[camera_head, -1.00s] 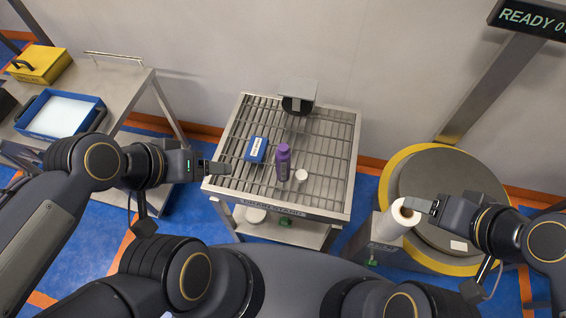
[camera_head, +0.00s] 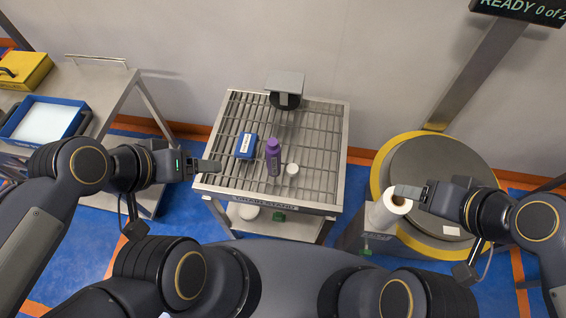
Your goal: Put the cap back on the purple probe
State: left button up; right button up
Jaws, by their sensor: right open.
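The purple probe (camera_head: 273,160), shaped like a bottle, stands upright on the slatted metal table (camera_head: 316,142). A small white round piece (camera_head: 292,169), which may be the cap, sits on the slats just right of it. My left gripper (camera_head: 208,166) is over the table's left edge, apart from the probe; its fingers are seen side-on, so I cannot tell whether it is open. My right gripper (camera_head: 408,192) is open, far right of the table, with its fingertips over the top of a white roll (camera_head: 388,212). I cannot tell whether they touch it.
A blue box (camera_head: 246,146) lies left of the probe. A dark device with a flat grey top (camera_head: 285,83) stands at the table's back edge. A round yellow-rimmed platform (camera_head: 376,180) is at right. A side bench at left bears a blue tray (camera_head: 84,104) and yellow case (camera_head: 28,72).

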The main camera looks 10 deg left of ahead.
aim_at(272, 151)
jog(key=z, duration=1.7)
jog(key=k+j, duration=0.4)
jog(key=k, duration=0.2)
